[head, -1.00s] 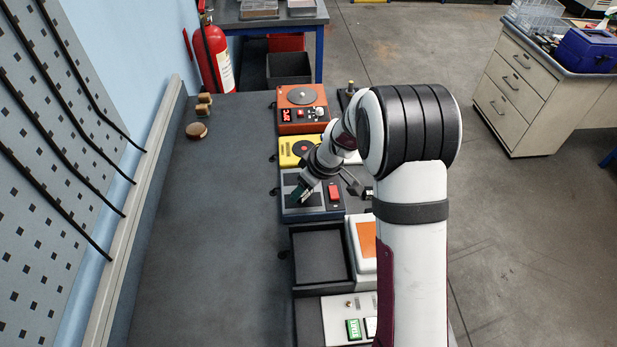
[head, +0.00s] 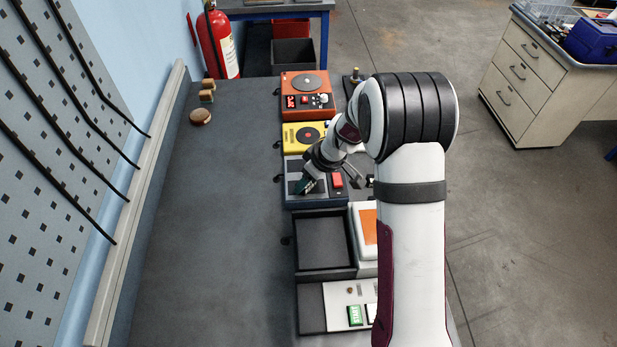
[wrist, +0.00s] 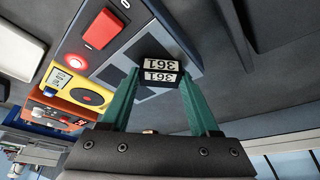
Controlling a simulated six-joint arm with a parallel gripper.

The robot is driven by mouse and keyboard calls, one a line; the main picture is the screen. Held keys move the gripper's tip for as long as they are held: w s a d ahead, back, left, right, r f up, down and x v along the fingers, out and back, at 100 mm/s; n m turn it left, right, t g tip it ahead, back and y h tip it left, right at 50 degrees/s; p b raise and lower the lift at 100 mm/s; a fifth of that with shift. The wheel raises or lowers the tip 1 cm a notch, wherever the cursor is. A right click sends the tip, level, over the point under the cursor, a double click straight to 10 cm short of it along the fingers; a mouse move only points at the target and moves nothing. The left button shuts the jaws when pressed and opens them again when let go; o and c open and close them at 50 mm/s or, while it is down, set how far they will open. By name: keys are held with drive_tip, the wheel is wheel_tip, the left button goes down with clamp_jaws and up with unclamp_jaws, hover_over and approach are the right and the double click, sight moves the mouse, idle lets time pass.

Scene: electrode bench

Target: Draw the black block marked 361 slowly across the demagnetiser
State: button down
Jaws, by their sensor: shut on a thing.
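The black block (wrist: 160,72) shows white labels reading 361, upside down in the wrist view. My gripper (wrist: 158,84) is shut on it, one green finger on each side. The block is over the dark plates of the blue-grey demagnetiser (wrist: 125,42). I cannot tell whether it touches the surface. The demagnetiser carries a red rocker switch (wrist: 101,29) and a glowing red lamp (wrist: 75,61). In the head view my gripper (head: 304,187) is low over the demagnetiser's top (head: 325,200), left of the switch; the block cannot be made out there.
A yellow device (head: 291,139) and an orange device with a round plate (head: 284,104) stand beyond. An empty black tray (head: 322,241) lies on the near side, with a white panel (head: 338,297) nearer still. The bench (head: 225,220) to the left is largely clear.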

drive_tip(key=shift+r, duration=0.15)
drive_tip(key=shift+w, duration=3.75)
drive_tip(key=shift+r, duration=0.1)
drive_tip(key=shift+w+r, duration=0.25)
drive_tip(key=shift+r, duration=0.85)
drive_tip(key=shift+w+r, duration=0.25)
drive_tip(key=shift+r, duration=0.85)
wheel_tip(320, 180, up, 4)
drive_tip(key=shift+r, duration=0.25)
